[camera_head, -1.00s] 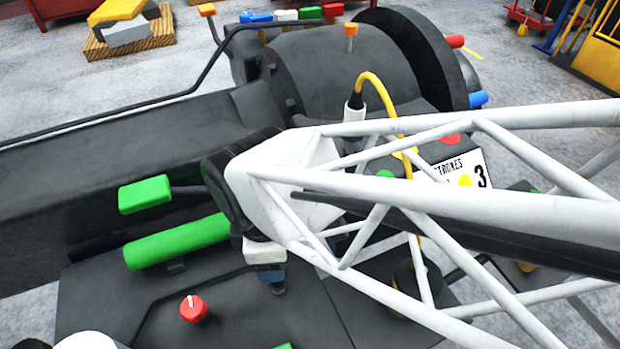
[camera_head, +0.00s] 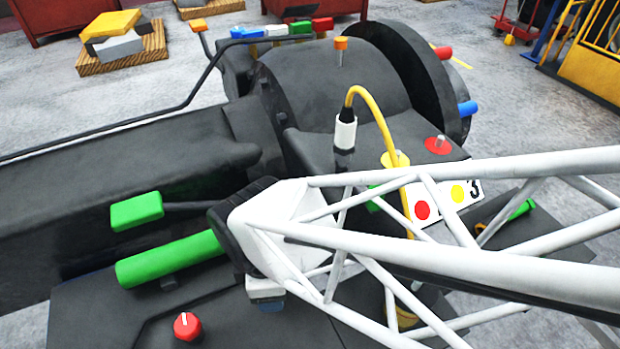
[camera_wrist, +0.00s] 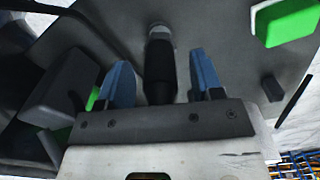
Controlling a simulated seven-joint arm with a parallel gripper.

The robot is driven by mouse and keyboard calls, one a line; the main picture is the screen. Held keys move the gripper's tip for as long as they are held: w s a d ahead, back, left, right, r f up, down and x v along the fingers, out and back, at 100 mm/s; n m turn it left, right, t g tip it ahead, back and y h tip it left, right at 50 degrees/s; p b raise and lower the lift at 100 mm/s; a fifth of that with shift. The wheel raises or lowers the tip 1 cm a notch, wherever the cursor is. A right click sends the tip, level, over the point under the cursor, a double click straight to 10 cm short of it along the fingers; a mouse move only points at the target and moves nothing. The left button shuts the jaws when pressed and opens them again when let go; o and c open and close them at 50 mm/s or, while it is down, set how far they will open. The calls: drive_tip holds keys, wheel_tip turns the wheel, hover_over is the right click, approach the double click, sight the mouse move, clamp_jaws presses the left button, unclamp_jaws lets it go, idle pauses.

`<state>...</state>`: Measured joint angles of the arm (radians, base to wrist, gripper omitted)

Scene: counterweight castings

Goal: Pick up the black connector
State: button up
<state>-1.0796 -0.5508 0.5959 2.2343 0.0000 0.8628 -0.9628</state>
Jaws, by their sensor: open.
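In the head view a black connector (camera_head: 346,115) stands upright in a white collar, with a yellow cable arching from its top. My gripper (camera_head: 267,301) is below and left of it there, mostly hidden behind my white truss arm. In the wrist view my gripper (camera_wrist: 160,60) is open, with two blue fingers apart. A black cylinder (camera_wrist: 159,72) with a pale grey end lies between the fingers, with gaps on both sides. No yellow cable shows there, so I cannot tell whether it is the same connector.
A green tube (camera_head: 170,259), a green lever (camera_head: 137,211) and a red knob (camera_head: 187,326) are left of the gripper. A sign with coloured dots (camera_head: 440,204) is partly behind my truss. A big dark drum (camera_head: 415,75) stands behind.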

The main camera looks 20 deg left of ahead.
drive_tip(key=shift+f, duration=0.5)
drive_tip(key=c, duration=0.9)
